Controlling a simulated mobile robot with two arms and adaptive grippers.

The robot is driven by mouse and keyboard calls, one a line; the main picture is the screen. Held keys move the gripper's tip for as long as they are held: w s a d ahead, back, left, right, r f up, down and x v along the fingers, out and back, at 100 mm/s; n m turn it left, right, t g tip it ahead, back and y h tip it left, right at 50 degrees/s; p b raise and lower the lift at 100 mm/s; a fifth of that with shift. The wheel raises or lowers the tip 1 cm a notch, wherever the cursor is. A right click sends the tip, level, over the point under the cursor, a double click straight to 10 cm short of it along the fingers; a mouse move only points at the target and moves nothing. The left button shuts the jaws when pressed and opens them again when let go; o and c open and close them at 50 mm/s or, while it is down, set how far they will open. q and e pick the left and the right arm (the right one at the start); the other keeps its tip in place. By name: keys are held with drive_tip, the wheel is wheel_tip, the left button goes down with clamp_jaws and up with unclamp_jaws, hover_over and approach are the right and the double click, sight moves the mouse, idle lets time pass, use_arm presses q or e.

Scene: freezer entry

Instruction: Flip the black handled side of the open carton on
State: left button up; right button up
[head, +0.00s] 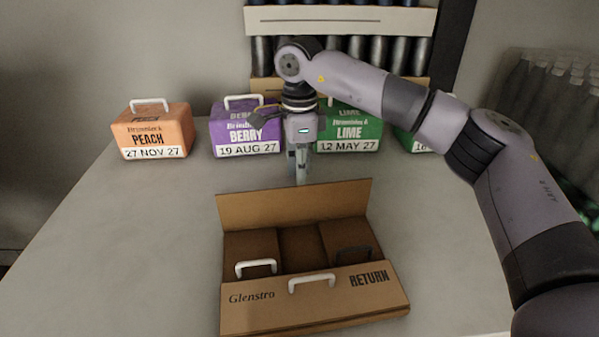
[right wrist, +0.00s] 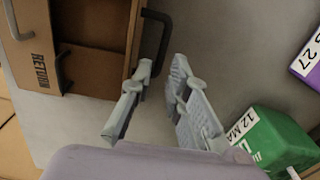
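The open brown carton (head: 262,300), marked Glenstro and RETURN, sits at the table's front middle. Its far flap (head: 295,205) stands up and leans back. A white handle (head: 311,281) is on the front; another white handle (head: 256,267) and a dark handle (head: 353,254) show inside. In the right wrist view a black handle (right wrist: 166,28) sticks out from the carton's outer side (right wrist: 92,22). My right gripper (right wrist: 163,68) is open, pointing down just behind the far flap, one fingertip close to that handle; contact is unclear. My left gripper is not in view.
Behind stand an orange Peach box (head: 153,131), a purple Berry box (head: 238,130) and a green Lime box (head: 350,130), with another green box partly hidden by my arm. A rack of dark bottles (head: 395,52) is at the back. The grey table (head: 130,240) is clear left of the carton.

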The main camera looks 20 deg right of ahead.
wheel_tip(320, 180, down, 2)
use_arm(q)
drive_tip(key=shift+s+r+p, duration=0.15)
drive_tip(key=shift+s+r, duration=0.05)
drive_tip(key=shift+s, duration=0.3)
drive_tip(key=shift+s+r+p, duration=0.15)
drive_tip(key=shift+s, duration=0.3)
use_arm(e)
drive_tip(key=shift+f, duration=0.4)
drive_tip(key=shift+c, duration=0.2)
drive_tip(key=shift+c, duration=1.3)
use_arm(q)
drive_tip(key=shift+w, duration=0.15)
use_arm(e)
clamp_jaws()
